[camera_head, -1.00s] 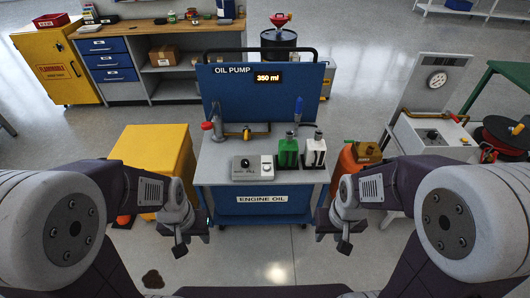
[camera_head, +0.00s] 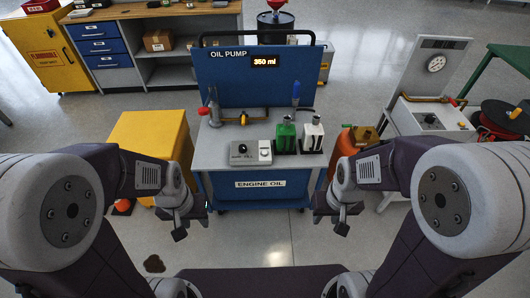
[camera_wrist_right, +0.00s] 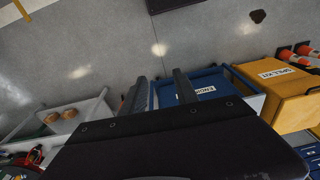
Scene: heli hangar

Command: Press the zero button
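The oil pump cart (camera_head: 212,155) stands ahead, with a blue back panel and a display (camera_head: 265,61) reading 350 ml. On its grey top sits a light control box (camera_head: 250,153) with a dark knob at left and a small pale panel (camera_head: 265,151) at right. The zero button's lettering is too small to read. My left gripper (camera_head: 192,221) hangs low at the cart's front left, apart from it, and looks open and empty. My right gripper (camera_head: 331,220) hangs at the front right, open and empty; its two separated fingers also show in the right wrist view (camera_wrist_right: 160,90).
A green jug (camera_head: 286,138) and a white jug (camera_head: 312,134) stand right of the control box. A red-handled valve with brass pipe (camera_head: 243,118) lies behind it. A yellow bin (camera_head: 150,140) stands left, an orange container (camera_head: 346,143) right. Floor before the cart is clear except a dark stain (camera_head: 154,264).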

